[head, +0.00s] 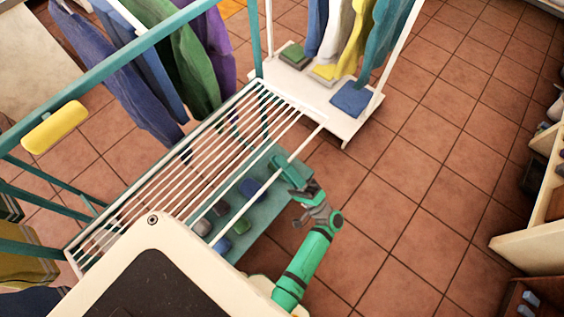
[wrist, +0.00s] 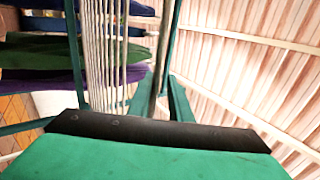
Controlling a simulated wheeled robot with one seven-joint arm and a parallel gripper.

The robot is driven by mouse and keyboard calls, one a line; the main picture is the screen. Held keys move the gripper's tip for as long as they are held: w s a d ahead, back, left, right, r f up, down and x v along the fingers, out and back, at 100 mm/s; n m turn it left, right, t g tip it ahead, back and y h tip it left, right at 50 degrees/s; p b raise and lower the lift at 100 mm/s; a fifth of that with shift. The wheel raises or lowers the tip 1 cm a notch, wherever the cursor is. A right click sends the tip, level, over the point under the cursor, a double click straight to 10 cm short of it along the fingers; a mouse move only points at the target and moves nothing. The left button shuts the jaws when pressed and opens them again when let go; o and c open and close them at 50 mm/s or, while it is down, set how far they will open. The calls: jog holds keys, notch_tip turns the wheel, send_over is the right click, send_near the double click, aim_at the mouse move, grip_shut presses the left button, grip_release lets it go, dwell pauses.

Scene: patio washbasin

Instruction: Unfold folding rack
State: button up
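The folding rack (head: 190,165) is a panel of thin white bars on the teal clothes stand (head: 150,38). In the head view it slants out from the stand toward me, with a wider gap before its outermost bar (head: 305,142). My green gripper (head: 287,172) is at this outer bar. In the wrist view, the rack's bars (wrist: 105,50) run upward at left of centre, and my two teal fingers (wrist: 160,98) stand apart on either side of a single bar. Whether they touch it is unclear. My arm's pale body covers the rack's near end.
A teal lower shelf (head: 265,215) with folded cloths lies below the rack. Clothes hang behind it, and a yellow roll (head: 54,127) is at left. A white clothes stand (head: 325,110) is beyond. Wooden shelving (head: 535,215) stands at right. The tiled floor (head: 410,180) between is clear.

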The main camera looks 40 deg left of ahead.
jog(key=v, duration=1)
jog(key=shift+d, duration=0.3)
jog(key=shift+f, duration=0.15)
